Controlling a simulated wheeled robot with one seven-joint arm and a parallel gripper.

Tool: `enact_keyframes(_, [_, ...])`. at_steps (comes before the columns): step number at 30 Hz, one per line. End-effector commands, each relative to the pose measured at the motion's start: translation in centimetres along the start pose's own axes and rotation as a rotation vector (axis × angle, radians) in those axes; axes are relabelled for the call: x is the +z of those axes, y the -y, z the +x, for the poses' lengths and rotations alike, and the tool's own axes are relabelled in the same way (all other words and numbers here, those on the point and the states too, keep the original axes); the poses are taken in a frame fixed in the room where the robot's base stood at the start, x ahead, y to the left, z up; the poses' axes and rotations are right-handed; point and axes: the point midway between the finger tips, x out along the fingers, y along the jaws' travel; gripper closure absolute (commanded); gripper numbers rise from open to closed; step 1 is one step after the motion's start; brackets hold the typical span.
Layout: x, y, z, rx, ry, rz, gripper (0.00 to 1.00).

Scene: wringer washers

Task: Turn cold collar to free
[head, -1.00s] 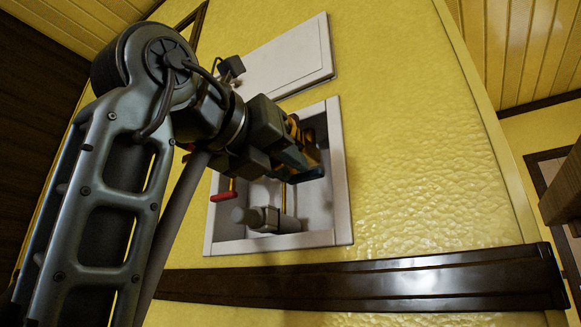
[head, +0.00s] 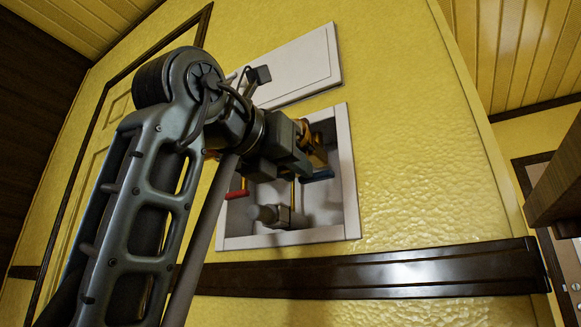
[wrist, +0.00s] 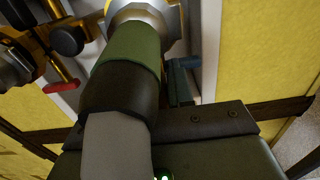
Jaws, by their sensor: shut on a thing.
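My gripper (head: 306,158) is inside the open wall box (head: 350,190), at its upper right part. Its jaws are closed around the brass-coloured collar fitting (head: 319,148); the exact contact is mostly hidden. A blue handle (head: 318,175) is just beside and below the jaws, and it also shows in the wrist view (wrist: 185,80).
A red handle (head: 237,194) on the other valve is at the box's left. A grey capped stub (head: 270,214) is low in the box. The white box door (head: 300,65) is open above. A dark rail (head: 400,273) crosses the yellow wall below.

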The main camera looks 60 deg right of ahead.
Motion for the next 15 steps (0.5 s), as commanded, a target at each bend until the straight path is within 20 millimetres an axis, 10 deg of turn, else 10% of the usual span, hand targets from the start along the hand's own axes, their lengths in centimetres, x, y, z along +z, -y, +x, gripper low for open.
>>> enact_keyframes(8, [0.09, -0.23, -0.12, 0.006, 0.004, 0.001, 1.00])
enact_keyframes(9, [0.09, -0.23, -0.12, 0.007, 0.004, 0.001, 0.76])
enact_keyframes(15, [0.04, -0.15, -0.08, 0.004, 0.002, 0.001, 0.57])
